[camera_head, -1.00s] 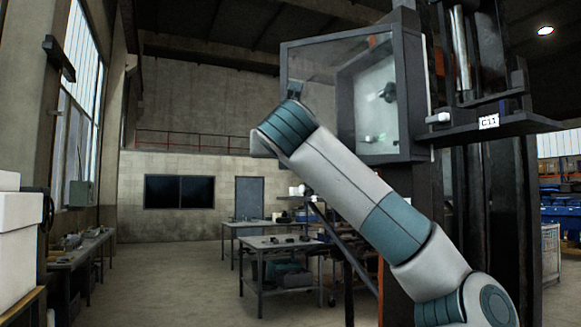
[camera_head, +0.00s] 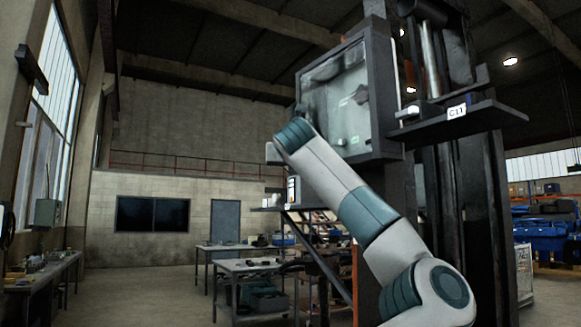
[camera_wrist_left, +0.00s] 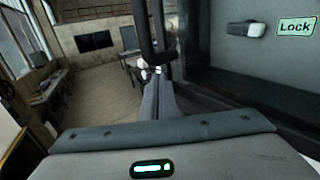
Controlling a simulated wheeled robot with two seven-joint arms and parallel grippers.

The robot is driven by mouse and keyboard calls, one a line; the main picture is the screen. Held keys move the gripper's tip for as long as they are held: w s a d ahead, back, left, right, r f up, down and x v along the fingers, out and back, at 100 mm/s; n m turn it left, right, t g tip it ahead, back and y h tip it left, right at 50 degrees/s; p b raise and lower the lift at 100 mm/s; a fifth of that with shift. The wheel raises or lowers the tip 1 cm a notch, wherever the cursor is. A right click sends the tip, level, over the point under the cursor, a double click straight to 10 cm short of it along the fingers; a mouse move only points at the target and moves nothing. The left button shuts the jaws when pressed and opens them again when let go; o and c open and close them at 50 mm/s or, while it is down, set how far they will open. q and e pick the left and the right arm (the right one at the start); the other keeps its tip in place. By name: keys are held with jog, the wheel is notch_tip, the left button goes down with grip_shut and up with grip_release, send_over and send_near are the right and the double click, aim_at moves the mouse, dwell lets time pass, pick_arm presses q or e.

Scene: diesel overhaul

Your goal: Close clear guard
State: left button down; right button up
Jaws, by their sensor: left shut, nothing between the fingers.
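The clear guard (camera_head: 336,88) is a transparent panel in a dark frame on the raised machine box. In the head view it lies nearly flat over the box front; I cannot tell whether it is fully shut. In the left wrist view a grey wall (camera_wrist_left: 220,52) carries a dark latch-like piece (camera_wrist_left: 247,28) and a green Lock label (camera_wrist_left: 296,27). My left gripper (camera_wrist_left: 158,72) is shut and empty, close to dark upright bars (camera_wrist_left: 143,30); contact is unclear. Its fingers are not clear in the head view. My right gripper is not in view.
A dark shelf marked C11 (camera_head: 468,118) juts out right of the guard. Workbenches (camera_head: 245,268) stand below and behind, with a bench (camera_head: 40,275) along the left wall. Blue bins (camera_head: 548,235) are at right. Floor at left centre is open.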

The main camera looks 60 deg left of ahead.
pick_arm(q)
jog(key=shift+w+a, duration=0.15)
jog(key=shift+w, duration=0.6)
jog(key=shift+w+a, duration=0.1)
jog(key=shift+w, duration=0.6)
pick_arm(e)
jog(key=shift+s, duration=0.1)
